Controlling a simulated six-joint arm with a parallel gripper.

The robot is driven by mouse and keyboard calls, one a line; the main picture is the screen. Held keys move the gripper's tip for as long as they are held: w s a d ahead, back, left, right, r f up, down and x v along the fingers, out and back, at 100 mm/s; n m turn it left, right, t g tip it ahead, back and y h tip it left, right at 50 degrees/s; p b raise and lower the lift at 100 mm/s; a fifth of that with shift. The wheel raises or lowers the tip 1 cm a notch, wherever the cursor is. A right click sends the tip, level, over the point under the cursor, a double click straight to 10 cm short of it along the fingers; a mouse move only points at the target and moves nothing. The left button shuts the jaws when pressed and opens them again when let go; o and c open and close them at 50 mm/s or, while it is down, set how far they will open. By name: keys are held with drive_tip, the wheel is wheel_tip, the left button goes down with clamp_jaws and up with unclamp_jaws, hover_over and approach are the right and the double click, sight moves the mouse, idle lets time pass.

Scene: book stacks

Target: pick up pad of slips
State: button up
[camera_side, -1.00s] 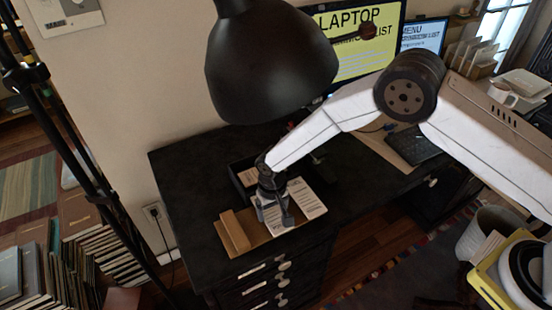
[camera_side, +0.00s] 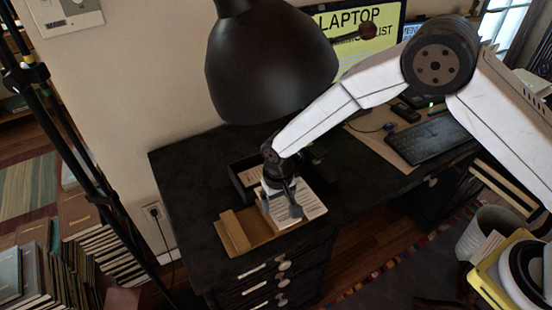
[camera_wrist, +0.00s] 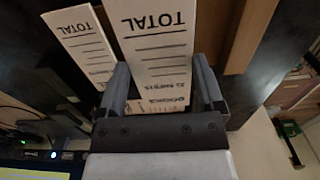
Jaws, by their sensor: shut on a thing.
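The pad of slips is a white printed pad headed TOTAL (camera_wrist: 153,45), standing between the two fingers of my gripper (camera_wrist: 163,78) in the wrist view. My gripper is shut on it. In the side view my gripper (camera_side: 279,205) is over the desk's front corner and hides most of the held pad. Whether the pad is clear of the surface below is hard to tell. A second white TOTAL sheet or pad (camera_wrist: 82,42) lies beside it in the wrist view; in the side view it shows right of my gripper (camera_side: 311,205).
A brown wooden holder (camera_side: 235,232) lies left of my gripper on the black desk (camera_side: 185,180). A dark tray (camera_side: 236,180) is behind it. A black lamp shade (camera_side: 265,65) hangs above and left of my arm. A keyboard (camera_side: 427,141) is at the right.

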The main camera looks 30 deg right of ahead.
drive_tip(key=s+r, duration=0.1)
drive_tip(key=r, duration=0.1)
drive_tip(key=s+d+r, duration=0.1)
drive_tip(key=s+r, duration=0.1)
drive_tip(key=shift+s+d+r, duration=0.1)
drive_tip(key=shift+s+d, duration=0.1)
drive_tip(key=shift+s, duration=0.05)
drive_tip(key=s+d+r, duration=0.3)
drive_tip(key=s, duration=0.4)
drive_tip(key=shift+s+r, duration=0.3)
drive_tip(key=shift+s, duration=0.1)
drive_tip(key=shift+d, duration=0.1)
drive_tip(key=shift+w, duration=0.1)
drive_tip(key=w+d+f, duration=0.3)
drive_tip(key=w+d, duration=0.3)
drive_tip(key=d, duration=0.2)
drive_tip(key=w+d+f, duration=0.3)
drive_tip(key=w+d, duration=0.3)
drive_tip(key=d, duration=0.2)
drive_tip(key=shift+w+d+f, duration=0.15)
drive_tip(key=shift+w+f, duration=0.1)
drive_tip(key=shift+w, duration=0.1)
drive_tip(key=shift+f, duration=0.3)
